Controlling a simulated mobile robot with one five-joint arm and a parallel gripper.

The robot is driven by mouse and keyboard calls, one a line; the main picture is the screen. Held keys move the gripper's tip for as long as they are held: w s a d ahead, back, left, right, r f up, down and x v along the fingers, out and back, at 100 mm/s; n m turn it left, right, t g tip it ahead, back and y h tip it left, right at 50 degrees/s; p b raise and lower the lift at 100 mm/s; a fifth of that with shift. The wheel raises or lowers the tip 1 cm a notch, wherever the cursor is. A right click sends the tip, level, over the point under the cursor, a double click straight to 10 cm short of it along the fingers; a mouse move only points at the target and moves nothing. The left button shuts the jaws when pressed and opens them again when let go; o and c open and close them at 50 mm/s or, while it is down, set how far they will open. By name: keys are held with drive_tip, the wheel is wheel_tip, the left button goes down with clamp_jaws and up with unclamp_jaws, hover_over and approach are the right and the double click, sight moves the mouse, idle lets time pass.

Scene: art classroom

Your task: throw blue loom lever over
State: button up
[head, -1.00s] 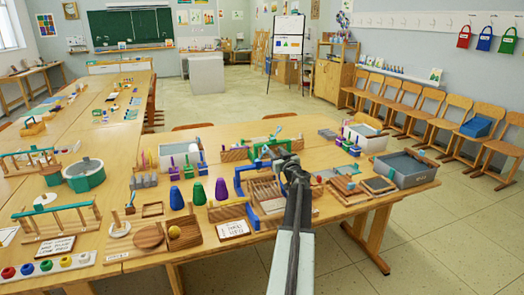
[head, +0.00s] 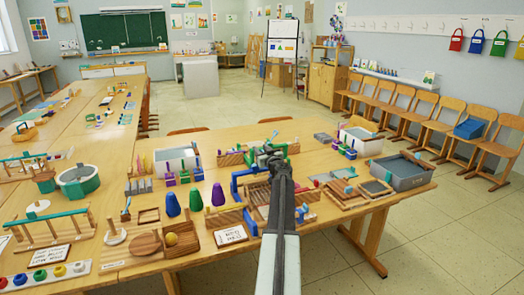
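The blue loom frame (head: 236,184) stands on the near table, with a wooden slatted bed (head: 257,192) beside it. A blue upright (head: 250,221) shows at its near side. I cannot clearly make out which blue part is the lever; my arm covers part of the loom. My gripper (head: 270,157) is over the loom's far right part, close to a green piece there. The fingers are small and dark, so their opening and any contact are unclear.
Green, blue and purple cones (head: 195,199) stand left of the loom. A wooden box with a yellow ball (head: 171,239) is at the near left. A grey tub (head: 403,172) and flat framed trays (head: 375,187) are on the right. Floor is clear right of the table.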

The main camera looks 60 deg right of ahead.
clamp_jaws()
drive_tip(key=shift+s+d, duration=0.1)
drive_tip(key=shift+s, duration=0.05)
idle(1.1)
